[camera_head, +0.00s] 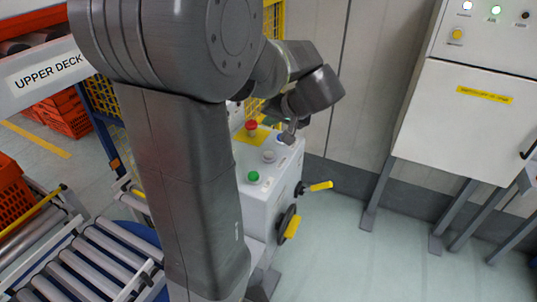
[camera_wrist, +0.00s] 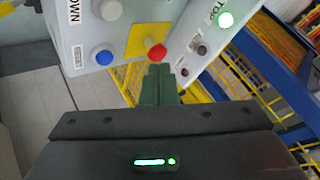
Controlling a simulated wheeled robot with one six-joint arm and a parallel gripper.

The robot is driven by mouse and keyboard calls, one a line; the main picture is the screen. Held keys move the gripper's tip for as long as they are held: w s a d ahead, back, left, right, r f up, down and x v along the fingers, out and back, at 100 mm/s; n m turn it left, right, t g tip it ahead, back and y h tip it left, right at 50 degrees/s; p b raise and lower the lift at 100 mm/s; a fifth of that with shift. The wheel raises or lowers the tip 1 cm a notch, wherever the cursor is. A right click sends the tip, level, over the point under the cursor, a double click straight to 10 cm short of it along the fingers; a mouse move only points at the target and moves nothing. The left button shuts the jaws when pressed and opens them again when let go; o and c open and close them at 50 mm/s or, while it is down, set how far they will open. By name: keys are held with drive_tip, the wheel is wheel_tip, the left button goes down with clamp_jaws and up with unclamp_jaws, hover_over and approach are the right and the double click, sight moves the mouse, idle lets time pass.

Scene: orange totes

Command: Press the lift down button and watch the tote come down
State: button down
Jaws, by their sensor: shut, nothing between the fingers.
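The grey control box (camera_head: 262,205) stands right of my arm in the head view. Its top has a red mushroom button (camera_head: 252,127) on a yellow plate, a white button (camera_head: 268,156) and a green button (camera_head: 253,177). In the wrist view, a label ending in "OWN" is beside the white button (camera_wrist: 109,10); a blue button (camera_wrist: 104,57) and the red button (camera_wrist: 156,52) are nearer. My gripper (camera_wrist: 158,84) is shut and empty, its fingertips just short of the red button in the picture; contact cannot be told. An orange tote (camera_head: 12,190) is at the left edge.
A lit green lamp (camera_wrist: 226,20) labelled "TOP" shows beside dark lamps. Roller conveyors (camera_head: 90,265) and the "UPPER DECK" beam (camera_head: 45,76) are at left. Yellow mesh fencing (camera_wrist: 205,105) stands behind the box. A white cabinet (camera_head: 465,120) is at right, with clear floor before it.

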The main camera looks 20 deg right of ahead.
drive_tip(key=b, duration=0.4)
hover_over(271, 156)
wheel_tip(271, 156, down, 7)
drive_tip(key=shift+f+b, duration=0.65)
drive_tip(key=shift+b, duration=0.25)
drive_tip(key=shift+f, duration=0.1)
idle(1.0)
drive_tip(key=shift+f+b, duration=0.3)
drive_tip(key=shift+b, duration=0.3)
